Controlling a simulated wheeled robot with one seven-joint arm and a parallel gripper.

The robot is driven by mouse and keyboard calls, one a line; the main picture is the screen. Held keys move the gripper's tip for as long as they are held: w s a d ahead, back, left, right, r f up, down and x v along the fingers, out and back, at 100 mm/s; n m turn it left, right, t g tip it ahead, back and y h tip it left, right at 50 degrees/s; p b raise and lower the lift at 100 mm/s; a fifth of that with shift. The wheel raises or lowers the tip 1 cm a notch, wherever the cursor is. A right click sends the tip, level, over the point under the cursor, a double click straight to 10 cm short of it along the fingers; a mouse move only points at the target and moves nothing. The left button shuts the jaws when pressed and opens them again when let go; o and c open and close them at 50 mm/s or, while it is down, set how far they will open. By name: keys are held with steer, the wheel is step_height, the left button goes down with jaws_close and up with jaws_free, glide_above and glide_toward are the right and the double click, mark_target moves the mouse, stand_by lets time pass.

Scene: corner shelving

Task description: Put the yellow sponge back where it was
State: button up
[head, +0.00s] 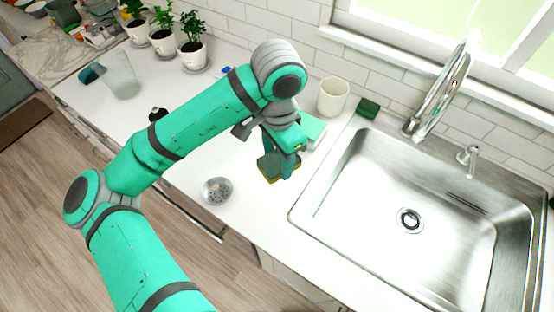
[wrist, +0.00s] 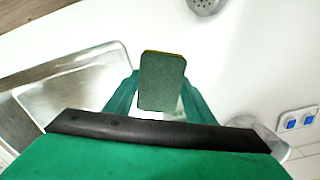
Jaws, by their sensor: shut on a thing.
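The yellow sponge (head: 270,168) has a dark green scouring face and a thin yellow edge. My gripper (head: 278,161) is shut on it, above the white counter left of the sink. In the wrist view the sponge (wrist: 162,80) sits between the two teal fingers of my gripper (wrist: 160,97), its green face toward the camera and its yellow edge at the top. The head view does not show clearly how high it is held. A dark green block (head: 368,108), perhaps another sponge, lies behind the sink's back left corner.
The steel sink (head: 375,190) with a faucet (head: 440,90) fills the right. A white cup (head: 333,97) stands near the wall, with a pale green item (head: 313,129) beside it. A round metal strainer (head: 217,190) lies near the counter's front edge. Potted plants (head: 194,55) line the back left.

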mark_target(277, 156)
steer(key=w+f, duration=0.3)
steer(key=f, duration=0.1)
steer(key=shift+w+a+f, duration=0.1)
steer(key=shift+w+f, duration=0.25)
steer(key=shift+w, duration=0.05)
steer(key=shift+w+f, duration=0.25)
steer(key=shift+f, duration=0.85)
steer(key=shift+w+f, duration=0.2)
steer(key=shift+f, duration=0.85)
steer(key=shift+f, duration=0.1)
steer(key=o, duration=1.1)
step_height(277, 156, up, 12)
steer(key=shift+r, duration=0.15)
steer(key=shift+a, duration=0.1)
